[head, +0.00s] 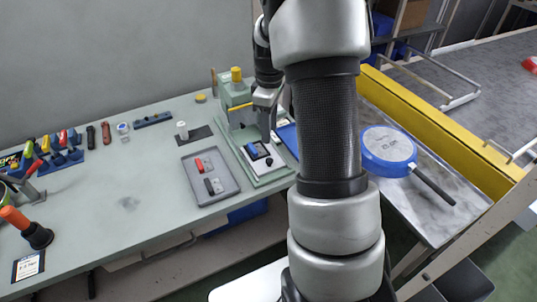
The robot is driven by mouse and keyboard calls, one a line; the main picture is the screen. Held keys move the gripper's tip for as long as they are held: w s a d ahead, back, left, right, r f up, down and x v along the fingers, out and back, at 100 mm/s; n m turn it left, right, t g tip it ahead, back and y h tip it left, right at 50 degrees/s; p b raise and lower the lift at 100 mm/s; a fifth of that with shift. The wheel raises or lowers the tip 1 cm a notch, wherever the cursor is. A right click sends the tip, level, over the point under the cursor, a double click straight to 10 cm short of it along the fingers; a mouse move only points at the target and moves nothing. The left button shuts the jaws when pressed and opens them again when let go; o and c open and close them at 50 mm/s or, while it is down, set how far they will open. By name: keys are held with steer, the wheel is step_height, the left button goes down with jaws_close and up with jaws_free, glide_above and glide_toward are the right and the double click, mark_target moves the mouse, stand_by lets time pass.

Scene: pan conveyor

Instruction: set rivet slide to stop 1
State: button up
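The green riveting fixture (228,95) stands at the right end of the bench, with a yellow knob (236,74) on top and a yellow bar on its front. At its base, a small dark and blue block (251,152) sits on a pale plate (280,161); I take this to be the rivet slide. Stop marks are too small to read. My gripper (267,130) points down just above the block, beside the fixture. I cannot tell whether it touches the block or how its fingers stand. My arm hides what lies to the right of the fixture.
A grey tray (226,190) with a red and a grey piece lies left of the fixture. A blue pan (389,147) lies on the metal conveyor (455,212) at right. Several tools stand at the bench's far left.

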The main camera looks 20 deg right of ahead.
mark_target(269, 159)
step_height(269, 159, down, 12)
steer(key=shift+r, duration=0.15)
steer(key=shift+c, duration=0.5)
jaws_close()
